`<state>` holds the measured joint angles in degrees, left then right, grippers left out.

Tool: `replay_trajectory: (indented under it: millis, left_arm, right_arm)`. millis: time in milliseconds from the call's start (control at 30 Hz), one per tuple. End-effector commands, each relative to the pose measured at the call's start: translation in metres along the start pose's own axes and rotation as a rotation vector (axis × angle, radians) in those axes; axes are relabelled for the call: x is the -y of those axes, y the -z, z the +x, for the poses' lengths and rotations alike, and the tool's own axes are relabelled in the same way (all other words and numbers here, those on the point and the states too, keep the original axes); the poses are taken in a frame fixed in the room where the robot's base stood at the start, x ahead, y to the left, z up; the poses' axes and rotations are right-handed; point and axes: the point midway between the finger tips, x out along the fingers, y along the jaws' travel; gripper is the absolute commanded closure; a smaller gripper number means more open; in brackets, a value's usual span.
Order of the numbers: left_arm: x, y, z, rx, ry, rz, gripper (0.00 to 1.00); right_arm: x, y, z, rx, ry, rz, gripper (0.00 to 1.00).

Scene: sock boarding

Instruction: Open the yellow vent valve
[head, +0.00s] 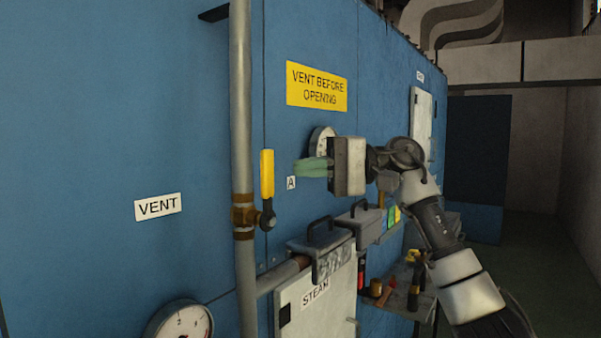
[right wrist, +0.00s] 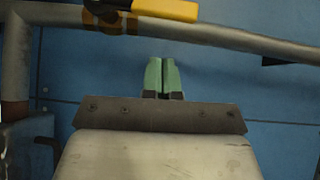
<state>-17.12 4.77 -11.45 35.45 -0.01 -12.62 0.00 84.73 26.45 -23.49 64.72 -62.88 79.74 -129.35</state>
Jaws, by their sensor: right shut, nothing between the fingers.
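The yellow vent valve handle (head: 267,174) stands upright beside a vertical grey pipe, above its brass valve body (head: 243,215) in the head view. In the right wrist view the yellow handle (right wrist: 166,9) shows at the top edge, partly cut off, with the brass fitting (right wrist: 110,20) beside it. My right gripper (head: 297,168) has green fingers, is shut and empty, and points left toward the handle. A gap shows between its fingertips and the handle in both views. The fingers (right wrist: 162,64) sit below the pipe in the right wrist view. My left gripper is not in view.
A vertical pipe (head: 241,90) runs along the blue wall. A VENT label (head: 158,207) and a yellow sign (head: 317,87) are on the wall. Grey boxes with handles (head: 320,245) and a STEAM door (head: 318,298) lie below my right arm. A gauge (head: 180,322) is at lower left.

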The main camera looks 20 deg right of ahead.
Motion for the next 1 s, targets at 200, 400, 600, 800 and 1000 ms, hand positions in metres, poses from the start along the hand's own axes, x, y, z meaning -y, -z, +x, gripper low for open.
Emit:
replay_trajectory:
  millis: [200, 400, 600, 800, 1000]
  left_arm:
    - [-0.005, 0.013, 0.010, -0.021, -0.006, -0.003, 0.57]
    - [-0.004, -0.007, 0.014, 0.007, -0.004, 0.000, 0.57]
    - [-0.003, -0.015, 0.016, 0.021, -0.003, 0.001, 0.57]
    - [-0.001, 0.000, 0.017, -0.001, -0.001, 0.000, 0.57]
    - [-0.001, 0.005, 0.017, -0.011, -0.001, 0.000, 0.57]
  right_arm:
    - [-0.002, 0.001, -0.036, -0.004, 0.002, -0.001, 1.00]
    - [-0.003, 0.001, -0.070, -0.004, 0.002, 0.000, 1.00]
    - [-0.003, 0.001, -0.094, -0.002, 0.002, 0.000, 1.00]
    - [-0.003, 0.000, -0.100, 0.000, 0.002, -0.001, 1.00]
    - [-0.003, 0.000, -0.100, 0.000, 0.002, -0.001, 1.00]
